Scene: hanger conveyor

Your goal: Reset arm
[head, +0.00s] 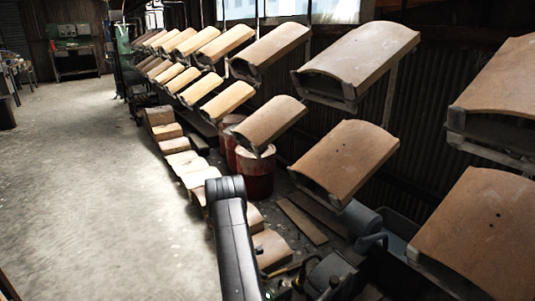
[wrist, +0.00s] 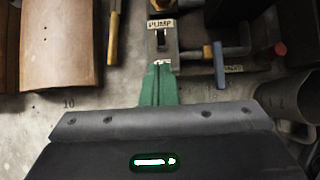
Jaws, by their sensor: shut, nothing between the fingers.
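My gripper (wrist: 158,68) shows in the wrist view as two green fingers reaching up from a grey plate. The fingers are together, with nothing seen between them. Their tips are just below a small grey switch box (wrist: 161,40) labelled PUMP, in the picture; I cannot tell whether they touch it. In the head view my black arm rises from the bottom middle, and the gripper itself does not show there.
Curved brown panels (head: 345,160) hang in two rows along the right wall. Red drums (head: 256,180) stand below them. A blue-handled lever (wrist: 219,65) and a yellow-handled tool (wrist: 113,35) flank the switch box. The concrete floor (head: 90,200) at left is clear.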

